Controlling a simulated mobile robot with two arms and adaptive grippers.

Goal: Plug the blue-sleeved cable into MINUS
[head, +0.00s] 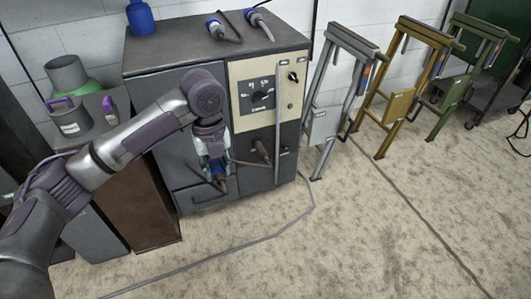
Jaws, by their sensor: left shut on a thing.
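My left gripper (216,166) is shut on the blue-sleeved cable end (219,171), low in front of the dark grey machine cabinet (165,90). The fingers partly hide the sleeve. A brownish cable plug (262,150) sits at the dark lower front panel (286,140), right of the gripper; a cable runs from it toward the gripper. The held end is apart from this panel, to its left. I cannot make out the MINUS label or its socket. My right gripper is not in view.
A beige panel with a dial (261,97) is above the dark panel, beside a vertical light bar (278,110). Two blue-and-white connectors (216,28) (256,17) and a blue bottle (140,18) stand on the cabinet top. Folding stands (335,95) are right. A cable (230,248) crosses the floor.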

